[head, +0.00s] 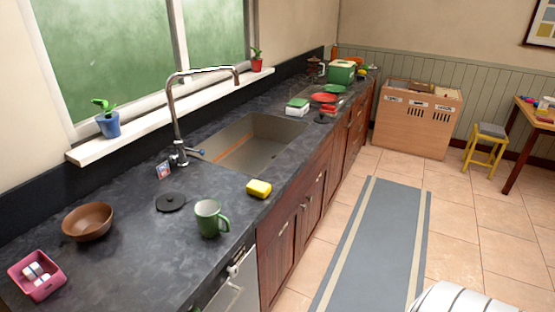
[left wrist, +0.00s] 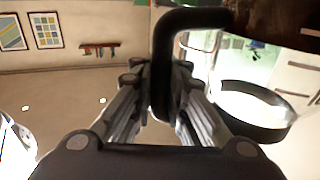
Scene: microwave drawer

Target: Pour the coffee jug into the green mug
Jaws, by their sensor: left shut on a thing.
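The green mug (head: 208,218) stands upright on the dark counter in the head view, near its front edge, with its handle to the right. The inside of the mug is too small to read. In the left wrist view my left gripper (left wrist: 162,85) is shut on the black handle (left wrist: 192,18) of the coffee jug. A black band (left wrist: 254,126) of the jug shows right of the fingers; the rest of the jug is partly out of frame, and its coffee level cannot be told. Neither gripper shows in the head view, and the mug cannot be made out in the wrist view.
A black round lid (head: 171,202), a brown bowl (head: 88,221) and a pink box (head: 37,274) lie left of the mug. A yellow sponge (head: 259,188) lies right of it, before the sink (head: 265,135). A tall faucet (head: 177,120) rises behind.

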